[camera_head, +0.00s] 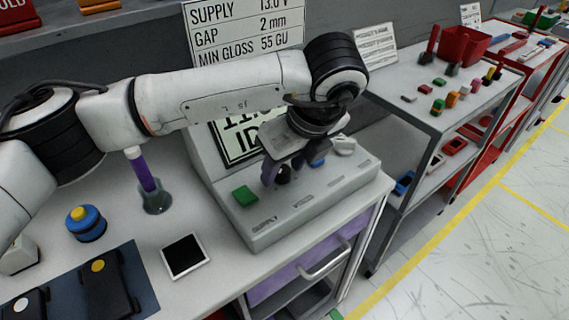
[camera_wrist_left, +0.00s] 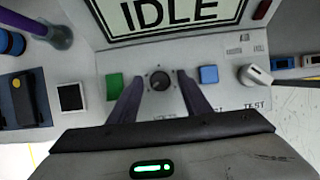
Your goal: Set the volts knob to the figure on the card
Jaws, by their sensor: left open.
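The volts knob (camera_head: 283,176) is a small dark round knob on the sloped grey panel. It also shows in the left wrist view (camera_wrist_left: 160,81), with a dial ring around it. The label below it is partly hidden. My left gripper (camera_head: 282,170) is open, pointing down at the panel. Its purple fingers stand either side of the knob, with gaps between, in the left wrist view (camera_wrist_left: 160,84). The white card (camera_head: 247,32) at the back reads SUPPLY, apparently 13.0 V, partly cut off at the top, with GAP 2 mm and MIN GLOSS 55 GU. My right gripper is out of view.
A green button (camera_wrist_left: 114,86) and a blue button (camera_wrist_left: 208,75) flank the knob. A white lever knob (camera_wrist_left: 256,76) sits further right above TEST. The display (camera_wrist_left: 175,14) reads IDLE. A purple-handled tool in a holder (camera_head: 156,196) and a white-framed black square (camera_head: 185,257) stand left.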

